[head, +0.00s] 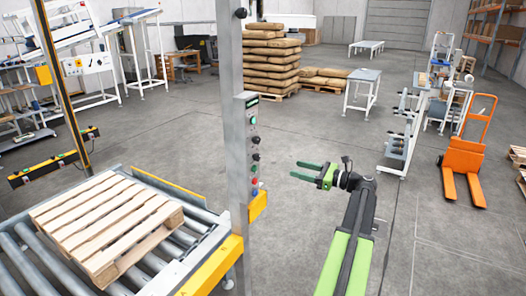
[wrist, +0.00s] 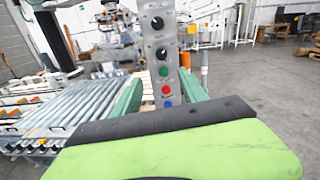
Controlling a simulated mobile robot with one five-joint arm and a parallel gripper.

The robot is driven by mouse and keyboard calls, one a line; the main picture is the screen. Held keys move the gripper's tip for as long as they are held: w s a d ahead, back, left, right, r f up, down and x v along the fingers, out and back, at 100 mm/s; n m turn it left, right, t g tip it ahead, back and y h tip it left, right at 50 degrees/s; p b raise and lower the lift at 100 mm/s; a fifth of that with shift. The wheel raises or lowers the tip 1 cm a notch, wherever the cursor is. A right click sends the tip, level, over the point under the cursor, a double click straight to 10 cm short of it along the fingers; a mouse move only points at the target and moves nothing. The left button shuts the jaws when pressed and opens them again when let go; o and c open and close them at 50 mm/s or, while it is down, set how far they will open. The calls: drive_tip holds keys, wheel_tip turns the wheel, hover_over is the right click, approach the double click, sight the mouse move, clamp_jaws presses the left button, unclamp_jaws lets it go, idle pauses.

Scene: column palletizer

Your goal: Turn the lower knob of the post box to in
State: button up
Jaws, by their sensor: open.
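The post box (head: 252,145) is a narrow grey panel on the upright post, with a column of knobs and buttons. Its lower knob (head: 256,156) is black and sits below the upper black knob (head: 254,140). In the wrist view the lower knob (wrist: 161,54) shows below the upper knob (wrist: 157,22); its setting is too small to read. My gripper (head: 296,170) is open and empty, to the right of the panel and apart from it. In the wrist view its green fingers (wrist: 159,76) stand either side of the panel's lower part.
Below the lower knob are a green button (wrist: 164,71), a red button (wrist: 166,89) and a blue button (wrist: 167,104). A roller conveyor (head: 190,238) with a wooden pallet (head: 105,222) stands left of the post. Open floor lies right; an orange pallet truck (head: 464,160) stands far right.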

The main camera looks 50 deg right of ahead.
sight(259, 157)
drive_tip(key=x, duration=1.7)
drive_tip(key=shift+d+r, duration=0.2)
